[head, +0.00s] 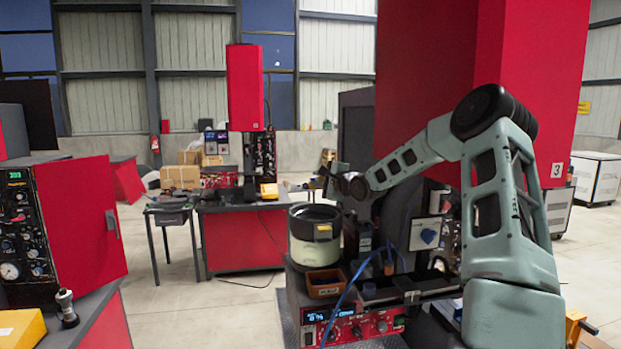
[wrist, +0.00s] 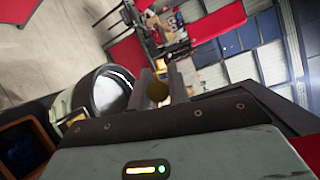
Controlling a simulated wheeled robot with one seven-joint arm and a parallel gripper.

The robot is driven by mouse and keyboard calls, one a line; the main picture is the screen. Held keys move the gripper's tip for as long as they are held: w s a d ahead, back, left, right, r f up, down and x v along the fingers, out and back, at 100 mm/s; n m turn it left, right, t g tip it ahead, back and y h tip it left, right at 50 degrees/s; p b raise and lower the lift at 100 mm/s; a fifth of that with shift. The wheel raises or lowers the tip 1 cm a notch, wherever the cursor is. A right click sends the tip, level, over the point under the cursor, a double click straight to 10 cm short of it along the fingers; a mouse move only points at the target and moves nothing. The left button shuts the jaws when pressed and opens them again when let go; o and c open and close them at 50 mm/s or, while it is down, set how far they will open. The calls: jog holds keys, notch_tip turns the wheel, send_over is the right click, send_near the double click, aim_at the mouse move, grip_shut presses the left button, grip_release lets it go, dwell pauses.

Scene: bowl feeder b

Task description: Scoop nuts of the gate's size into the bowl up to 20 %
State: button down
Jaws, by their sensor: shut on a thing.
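The feeder bowl (head: 305,252), cream-walled with a dark rim, stands on the red machine; it also shows in the wrist view (wrist: 107,92), at left. A small brown bin (head: 325,291) with dark blue contents, possibly nuts, sits in front of it; its corner shows in the wrist view (wrist: 42,130). The panel display (head: 318,317) appears to read 8 %. My gripper (head: 333,182) is raised above and right of the bowl. In the wrist view its fingers are shut on a round brownish handle end (wrist: 158,91), likely the scoop's. The scoop's pan is hidden.
A white card with a blue hexagon (head: 428,234) stands right of the bowl. A blue cable (head: 350,290) runs over the machine front. A dark trough (head: 385,291) lies right of the bin.

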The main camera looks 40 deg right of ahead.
jog(key=w+a+f+n+g+h+b, duration=0.35)
jog(key=f+n+g+b, duration=0.45)
jog(key=b, duration=0.3)
jog(key=s+d+r+m+t+y+p, duration=0.1)
jog(key=r+m+t+p, duration=0.1)
jog(key=p, duration=0.1)
jog(key=s+d+r+m+t+y+p, duration=0.1)
jog(key=r+m+t+p, duration=0.1)
jog(key=p, duration=0.2)
jog(key=s+d+r+m+t+y+p, duration=0.1)
jog(key=r+m+t+p, duration=0.1)
jog(key=r+t+p, duration=0.1)
jog(key=shift+s+d+m+p, duration=0.15)
jog(key=shift+m+p, duration=0.25)
jog(key=shift+p, duration=0.1)
jog(key=shift+s+r+m+t+y, duration=0.1)
jog(key=shift+r+m+t+y, duration=0.15)
jog(key=shift+r+m+t, duration=0.35)
